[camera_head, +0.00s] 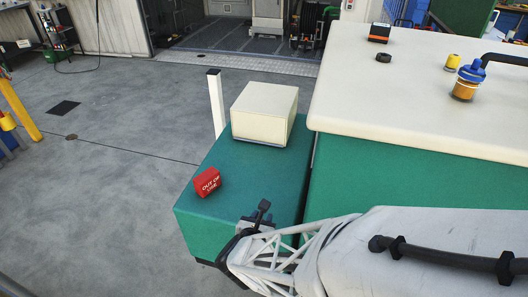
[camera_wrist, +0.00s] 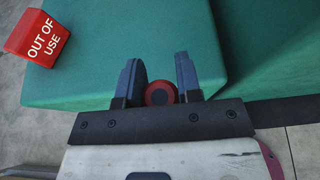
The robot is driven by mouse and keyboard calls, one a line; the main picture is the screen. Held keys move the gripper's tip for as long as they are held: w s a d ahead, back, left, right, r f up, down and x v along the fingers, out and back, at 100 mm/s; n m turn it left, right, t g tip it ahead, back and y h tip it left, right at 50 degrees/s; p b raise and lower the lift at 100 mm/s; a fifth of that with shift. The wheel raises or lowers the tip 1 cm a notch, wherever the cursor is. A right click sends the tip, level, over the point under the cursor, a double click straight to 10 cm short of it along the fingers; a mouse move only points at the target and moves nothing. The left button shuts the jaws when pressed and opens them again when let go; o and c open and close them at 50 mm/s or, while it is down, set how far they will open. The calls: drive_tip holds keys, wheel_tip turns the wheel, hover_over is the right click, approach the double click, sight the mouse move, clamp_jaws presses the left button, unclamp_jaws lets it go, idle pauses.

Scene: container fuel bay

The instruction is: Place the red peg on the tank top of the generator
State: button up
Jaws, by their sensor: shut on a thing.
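The red peg (camera_wrist: 160,93) shows in the wrist view as a red disc with a dark centre, between the two dark fingers of my gripper (camera_wrist: 157,62). My gripper is shut on it. In the head view my gripper (camera_head: 260,214) is at the front right part of the low teal top of the generator (camera_head: 218,160), and the peg cannot be made out there. The teal top also shows beyond the fingers in the wrist view (camera_wrist: 100,50). Whether the peg touches the top cannot be told.
A red "OUT OF USE" block (camera_head: 207,183) sits on the teal top near its left edge. A cream box (camera_head: 265,113) stands at its back. A higher cream-topped teal cabinet (camera_head: 400,80) rises to the right. Bare teal surface lies between block, box and gripper.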

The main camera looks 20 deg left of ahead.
drive_tip(key=shift+w, duration=0.1)
hover_over(245, 198)
drive_tip(key=shift+w+f, duration=0.15)
drive_tip(key=shift+f, duration=0.55)
idle(0.4)
drive_tip(key=shift+f, duration=1.75)
drive_tip(key=shift+f, duration=0.1)
drive_tip(key=o, duration=0.9)
drive_tip(key=shift+o, duration=0.2)
